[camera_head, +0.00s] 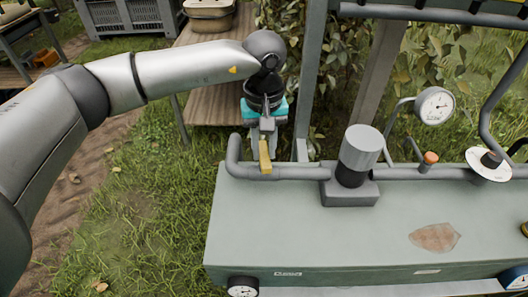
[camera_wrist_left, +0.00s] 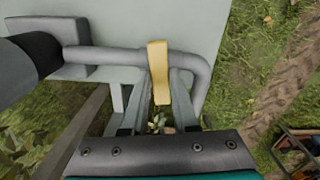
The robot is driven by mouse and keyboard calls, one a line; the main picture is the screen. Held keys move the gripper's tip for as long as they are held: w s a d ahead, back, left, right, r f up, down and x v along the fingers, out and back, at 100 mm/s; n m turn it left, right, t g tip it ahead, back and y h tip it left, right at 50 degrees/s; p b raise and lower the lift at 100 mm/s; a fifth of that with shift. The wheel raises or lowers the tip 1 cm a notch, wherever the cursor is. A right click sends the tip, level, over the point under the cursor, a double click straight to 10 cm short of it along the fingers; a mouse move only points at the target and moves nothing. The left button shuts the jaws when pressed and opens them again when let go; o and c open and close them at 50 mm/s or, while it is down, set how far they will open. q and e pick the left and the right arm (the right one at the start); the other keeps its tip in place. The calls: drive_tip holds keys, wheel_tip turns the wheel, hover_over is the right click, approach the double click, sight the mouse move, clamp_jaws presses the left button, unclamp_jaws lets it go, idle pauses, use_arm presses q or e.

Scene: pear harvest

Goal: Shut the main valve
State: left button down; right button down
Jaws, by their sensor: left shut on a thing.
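The main valve's yellow lever (camera_head: 264,155) is at the left end of the grey pipe (camera_head: 290,173) above the green-grey cabinet. It lies crosswise to the pipe. My left gripper (camera_head: 264,138) comes down from behind the pipe and is shut on the lever. In the left wrist view the yellow lever (camera_wrist_left: 158,65) shows between the fingertips (camera_wrist_left: 160,80), its far end over the pipe. The valve body under the lever is hidden. My right gripper is not in view.
A cylinder on a block (camera_head: 360,155), a pressure gauge (camera_head: 435,105), an orange-capped fitting (camera_head: 429,160) and a white dial (camera_head: 489,163) stand along the pipe to the right. A metal post (camera_head: 310,75) rises close right of my gripper. A wooden table (camera_head: 205,90) is behind it.

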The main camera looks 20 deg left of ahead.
use_arm(q)
drive_tip(key=shift+m, duration=0.6)
drive_tip(key=shift+m+b, duration=0.3)
drive_tip(key=shift+b, duration=0.1)
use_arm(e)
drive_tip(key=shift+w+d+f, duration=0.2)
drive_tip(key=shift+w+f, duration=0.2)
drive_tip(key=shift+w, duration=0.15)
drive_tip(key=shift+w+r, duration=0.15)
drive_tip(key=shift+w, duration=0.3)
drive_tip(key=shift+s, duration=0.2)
use_arm(q)
drive_tip(key=c, duration=0.7)
unclamp_jaws()
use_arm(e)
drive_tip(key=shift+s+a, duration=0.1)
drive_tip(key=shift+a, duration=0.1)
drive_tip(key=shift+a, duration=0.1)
